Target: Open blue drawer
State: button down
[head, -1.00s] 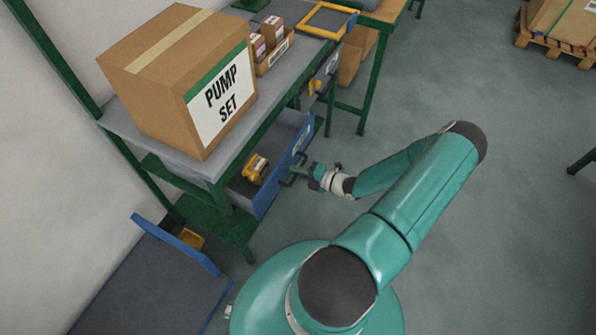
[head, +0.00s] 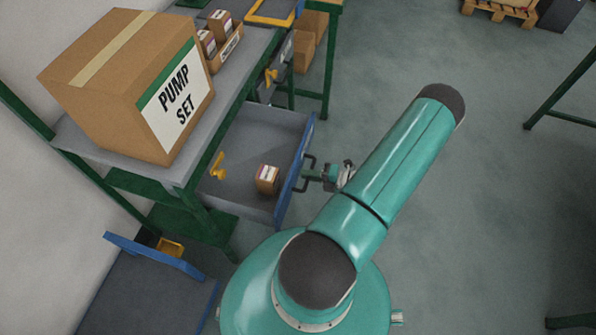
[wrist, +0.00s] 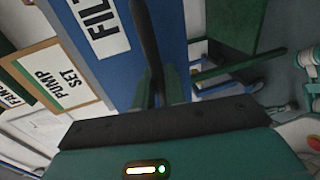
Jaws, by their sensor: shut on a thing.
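The blue drawer (head: 297,172) is pulled well out from under the workbench in the head view. Its grey inside shows, with a small brown box (head: 267,179) and a yellow item (head: 218,166) in it. A dark handle (head: 309,165) stands off its blue front. My gripper (head: 318,176) is shut on this handle, outside the drawer front. In the wrist view the blue front (wrist: 112,70) with a partly seen label and the dark handle bar (wrist: 145,38) show close up, between the fingers of my gripper (wrist: 160,88).
A large "PUMP SET" carton (head: 130,85) stands on the workbench (head: 190,165) above the drawer. A blue-edged grey container (head: 150,290) lies at lower left. Green bench legs stand beside the drawer. The floor (head: 450,210) to the right is largely clear.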

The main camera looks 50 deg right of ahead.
jog(key=shift+s, duration=0.3)
jog(key=c, duration=1.6)
grip_release()
jog(key=shift+o, duration=0.2)
jog(key=shift+d, duration=0.1)
jog(key=v, duration=1.3)
jog(key=shift+s, duration=0.4)
jog(key=shift+r, duration=0.1)
